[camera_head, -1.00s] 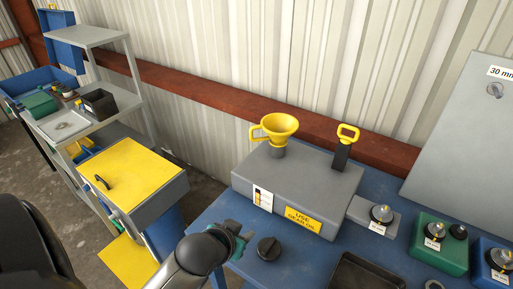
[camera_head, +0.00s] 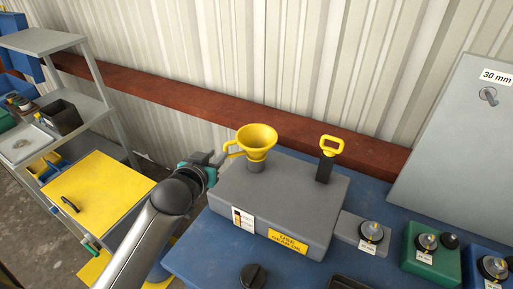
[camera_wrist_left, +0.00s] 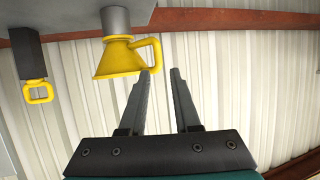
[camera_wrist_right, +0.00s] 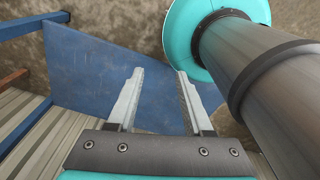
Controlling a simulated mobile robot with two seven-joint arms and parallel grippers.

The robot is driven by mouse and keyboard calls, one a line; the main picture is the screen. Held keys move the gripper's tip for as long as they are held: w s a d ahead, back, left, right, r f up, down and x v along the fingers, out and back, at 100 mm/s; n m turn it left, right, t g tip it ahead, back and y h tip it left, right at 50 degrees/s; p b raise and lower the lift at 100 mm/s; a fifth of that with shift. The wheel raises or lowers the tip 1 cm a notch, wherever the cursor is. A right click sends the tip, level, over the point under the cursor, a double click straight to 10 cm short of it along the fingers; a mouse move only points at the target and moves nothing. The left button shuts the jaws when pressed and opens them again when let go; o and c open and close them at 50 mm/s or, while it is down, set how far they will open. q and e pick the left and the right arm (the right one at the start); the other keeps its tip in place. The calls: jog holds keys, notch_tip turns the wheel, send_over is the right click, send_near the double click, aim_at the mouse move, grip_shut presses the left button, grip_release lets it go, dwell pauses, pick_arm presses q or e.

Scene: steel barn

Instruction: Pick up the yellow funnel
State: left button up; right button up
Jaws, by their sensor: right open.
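The yellow funnel (camera_head: 257,139) stands upright in a grey neck on top of the grey box (camera_head: 270,200). Its loop handle points left in the head view. My left gripper (camera_head: 218,158) is beside the handle, with its fingertips close to it. In the left wrist view the funnel (camera_wrist_left: 120,58) appears upside down, and its handle is just beyond the left finger. My left gripper (camera_wrist_left: 160,72) is open, with nothing between its fingers. Whether a finger touches the handle I cannot tell. My right gripper (camera_wrist_right: 160,72) shows only in its own wrist view, open and empty.
A yellow-handled dipstick (camera_head: 328,155) stands in the box right of the funnel. A black knob (camera_head: 254,276) lies on the blue bench (camera_head: 195,254) in front. Units with round knobs stand at right. A grey shelf (camera_head: 90,105) and a yellow-topped cabinet (camera_head: 100,190) are at left.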

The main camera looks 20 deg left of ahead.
aim_at(249, 150)
pick_arm(q)
jog(key=shift+f+x, duration=0.25)
jog(key=shift+x, duration=1.7)
jog(key=shift+f+x, duration=0.2)
jog(key=shift+x, duration=1.7)
jog(key=shift+s+d, duration=0.15)
jog(key=shift+d, duration=0.05)
grip_shut()
